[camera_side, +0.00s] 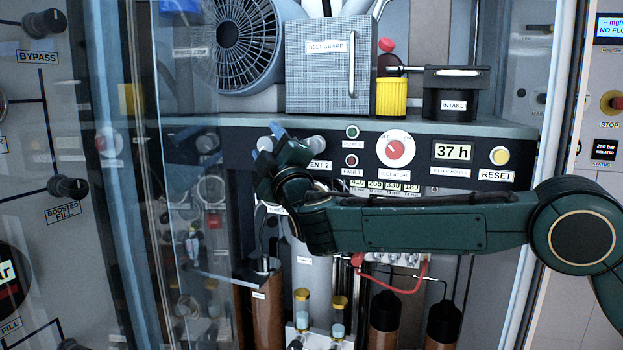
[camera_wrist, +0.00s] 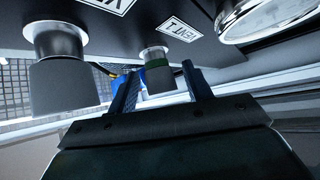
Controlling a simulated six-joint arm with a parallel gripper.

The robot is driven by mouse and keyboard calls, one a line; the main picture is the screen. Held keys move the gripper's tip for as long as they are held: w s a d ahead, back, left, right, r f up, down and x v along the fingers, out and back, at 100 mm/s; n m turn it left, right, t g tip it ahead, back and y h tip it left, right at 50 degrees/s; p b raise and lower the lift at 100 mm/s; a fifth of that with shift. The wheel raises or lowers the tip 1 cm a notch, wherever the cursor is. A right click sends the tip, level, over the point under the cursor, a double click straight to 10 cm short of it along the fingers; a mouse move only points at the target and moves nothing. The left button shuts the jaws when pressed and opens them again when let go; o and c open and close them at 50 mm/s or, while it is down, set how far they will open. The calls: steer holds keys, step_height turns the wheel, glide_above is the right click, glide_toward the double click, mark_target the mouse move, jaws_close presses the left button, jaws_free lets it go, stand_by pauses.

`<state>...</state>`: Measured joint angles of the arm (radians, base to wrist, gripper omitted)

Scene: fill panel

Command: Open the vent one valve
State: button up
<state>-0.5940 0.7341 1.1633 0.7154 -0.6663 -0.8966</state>
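The vent one valve is a grey knob (camera_wrist: 160,80) with a green band at its base, beside a label reading VENT 1. In the wrist view it stands between the two fingers of my gripper (camera_wrist: 160,70). The fingers are apart, with a visible gap on the right side; I cannot tell whether either touches the knob. In the side view my gripper (camera_side: 267,140) is at the panel with its blue fingertips around a pale knob (camera_side: 265,144), mostly hidden by my wrist.
The vent two knob (camera_side: 317,144) is close to the right of my gripper; a larger grey knob (camera_wrist: 64,80) shows in the wrist view. A red isolator knob (camera_side: 395,149) and reset button (camera_side: 499,156) are further right. A clear pane (camera_side: 190,230) stands left. A round gauge (camera_wrist: 260,18) is near.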

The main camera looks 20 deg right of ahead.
steer(key=c, duration=0.9)
steer(key=shift+r+n+g, duration=0.1)
steer(key=shift+n+g, duration=0.2)
steer(key=shift+n, duration=0.2)
steer(key=shift+n+g+y, duration=0.3)
steer(key=shift+n+y, duration=0.1)
steer(key=shift+n, duration=0.1)
steer(key=shift+r+n+g, duration=0.1)
steer(key=shift+n+g, duration=1.5)
steer(key=shift+y, duration=0.4)
steer(key=o, duration=1)
steer(key=shift+c, duration=0.2)
